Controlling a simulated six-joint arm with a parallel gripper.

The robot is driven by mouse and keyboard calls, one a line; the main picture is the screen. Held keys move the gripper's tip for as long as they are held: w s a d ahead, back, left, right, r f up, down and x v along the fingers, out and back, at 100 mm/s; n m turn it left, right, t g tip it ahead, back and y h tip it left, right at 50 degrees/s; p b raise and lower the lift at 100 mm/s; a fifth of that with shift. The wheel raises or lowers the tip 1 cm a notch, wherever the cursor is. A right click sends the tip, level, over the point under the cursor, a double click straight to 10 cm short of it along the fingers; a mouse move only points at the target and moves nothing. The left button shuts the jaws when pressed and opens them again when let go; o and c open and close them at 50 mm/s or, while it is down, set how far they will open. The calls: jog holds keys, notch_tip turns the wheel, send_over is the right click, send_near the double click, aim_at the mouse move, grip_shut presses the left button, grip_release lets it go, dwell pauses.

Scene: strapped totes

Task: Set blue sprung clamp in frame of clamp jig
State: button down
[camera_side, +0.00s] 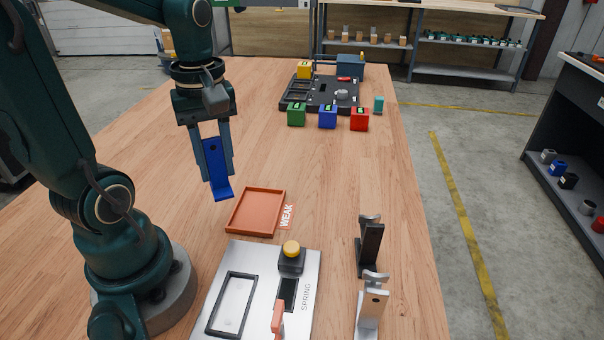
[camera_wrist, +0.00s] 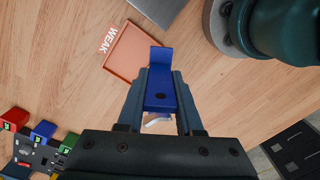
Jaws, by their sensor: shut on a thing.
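The blue sprung clamp (camera_side: 213,160) is held between the two fingers of my gripper (camera_side: 218,172), which is shut on it. It hangs upright in the air above the table, its bent foot at the bottom. In the wrist view the clamp (camera_wrist: 160,92) lies between both fingers (camera_wrist: 163,100). The clamp jig (camera_side: 264,259) is a silvery plate marked SPRING at the front of the side view. Its black rectangular frame (camera_side: 248,306) is on the left part and looks empty. My gripper is behind the jig, well apart from it. In the wrist view the jig's edge (camera_wrist: 160,8) shows at the top.
An orange tray (camera_side: 236,216) labelled WEAK lies between gripper and jig. The jig carries a yellow-knobbed block (camera_side: 291,258) and a salmon lever (camera_side: 278,317). Two upright stands (camera_side: 370,246) (camera_side: 372,307) are to the right. Coloured blocks (camera_side: 328,117) and a black fixture stand farther back.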

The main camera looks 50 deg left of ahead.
jog(key=shift+s+d+f+m, duration=0.8)
jog(key=shift+s+d+m, duration=0.35)
jog(key=shift+d, duration=1.45)
jog(key=shift+s+d+f+m, duration=0.75)
jog(key=shift+s+d+m, duration=0.4)
jog(key=shift+d, duration=1.4)
jog(key=shift+s+d+f+m, duration=0.85)
jog(key=shift+s+d, duration=0.45)
jog(key=shift+d, duration=1.3)
jog(key=shift+f, duration=0.6)
jog(key=shift+c, duration=0.4)
grip_release()
jog(key=shift+r, duration=0.1)
notch_tip(320, 180, up, 9)
